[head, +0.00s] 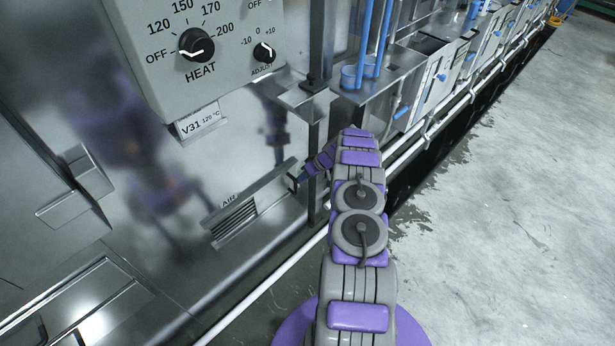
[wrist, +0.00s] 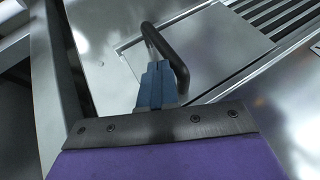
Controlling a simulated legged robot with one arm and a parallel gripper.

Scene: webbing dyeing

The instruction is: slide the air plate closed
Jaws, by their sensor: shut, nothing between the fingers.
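The air plate (head: 272,196) is a flat metal slide on the steel machine front, right of the "AIR" label in the head view. Dark vent slots (head: 234,222) show uncovered to its left. In the wrist view the plate (wrist: 215,45) carries a black bar handle (wrist: 172,48), and the open slots (wrist: 275,12) are at upper right. My gripper (head: 303,178) is at the plate's right end by the handle. In the wrist view its blue fingers (wrist: 157,82) are shut and empty, beside the handle's bar. I cannot tell whether they touch it.
A heat control panel (head: 190,50) with knobs is above the plate. A metal bracket and upright post (head: 314,150) stand close to my gripper. A white pipe (head: 275,280) runs low along the machine. Steel tanks (head: 430,85) line the far side; the concrete floor (head: 520,190) on the right is clear.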

